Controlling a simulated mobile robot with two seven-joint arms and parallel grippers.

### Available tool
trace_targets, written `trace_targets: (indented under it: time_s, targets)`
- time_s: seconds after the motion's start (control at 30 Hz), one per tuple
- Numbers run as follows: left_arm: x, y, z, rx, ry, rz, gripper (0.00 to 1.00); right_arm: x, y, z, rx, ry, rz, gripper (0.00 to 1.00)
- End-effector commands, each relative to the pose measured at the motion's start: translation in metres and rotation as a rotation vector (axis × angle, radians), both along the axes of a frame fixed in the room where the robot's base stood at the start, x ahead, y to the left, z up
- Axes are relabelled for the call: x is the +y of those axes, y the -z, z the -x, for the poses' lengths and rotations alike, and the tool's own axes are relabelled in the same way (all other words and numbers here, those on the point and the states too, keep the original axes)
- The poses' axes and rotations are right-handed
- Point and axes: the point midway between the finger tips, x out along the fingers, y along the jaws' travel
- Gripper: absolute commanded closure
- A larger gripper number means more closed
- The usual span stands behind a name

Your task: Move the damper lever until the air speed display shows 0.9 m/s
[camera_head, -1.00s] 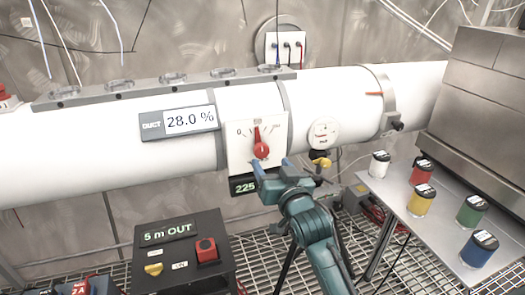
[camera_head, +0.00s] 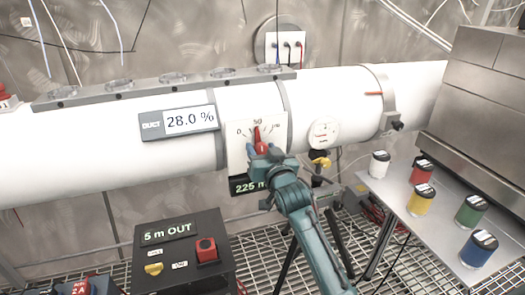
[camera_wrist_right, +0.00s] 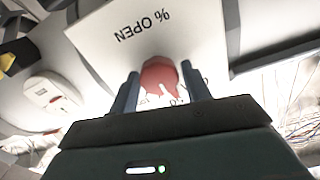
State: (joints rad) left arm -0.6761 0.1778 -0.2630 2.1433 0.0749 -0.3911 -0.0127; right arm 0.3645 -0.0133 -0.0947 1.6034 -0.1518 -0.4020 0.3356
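The damper lever is a red knob with a pointer (camera_head: 258,138) on a white dial plate (camera_head: 236,152) on the duct. The pointer stands close to the 50 mark. In the right wrist view the red knob (camera_wrist_right: 159,76) sits between my fingers, below the words "% OPEN". My right gripper (camera_head: 266,154) is at the knob with its fingers apart, one on each side; firm contact cannot be told. A dark display (camera_head: 241,186) under the plate shows digits like 2.25 and an "m"; my gripper hides its right part. My left gripper is out of view.
A duct display (camera_head: 190,119) reads 28.0 %. A shelf (camera_head: 369,182) with several coloured cans is at right. A black box (camera_head: 180,262) reading "5 m OUT" stands below.

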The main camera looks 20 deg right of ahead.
Motion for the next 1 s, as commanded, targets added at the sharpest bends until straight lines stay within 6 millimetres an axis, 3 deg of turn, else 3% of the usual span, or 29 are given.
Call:
trace_targets:
  time_s: [0.37, 0.47, 0.7, 1.0]
  targets:
    - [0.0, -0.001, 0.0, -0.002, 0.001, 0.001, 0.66, 0.0, 0.0, 0.0, 0.0, 0.0, 0.0, 0.84]
    - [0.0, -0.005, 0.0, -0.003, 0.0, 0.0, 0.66, 0.0, -0.001, 0.0, 0.0, 0.0, 0.016, 0.84]
    - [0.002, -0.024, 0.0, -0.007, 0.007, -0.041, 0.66, 0.001, -0.004, 0.0, -0.006, 0.0, 0.248, 0.84]
    - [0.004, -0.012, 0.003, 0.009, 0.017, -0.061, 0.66, 0.001, 0.0, 0.0, -0.01, 0.0, 0.299, 0.84]
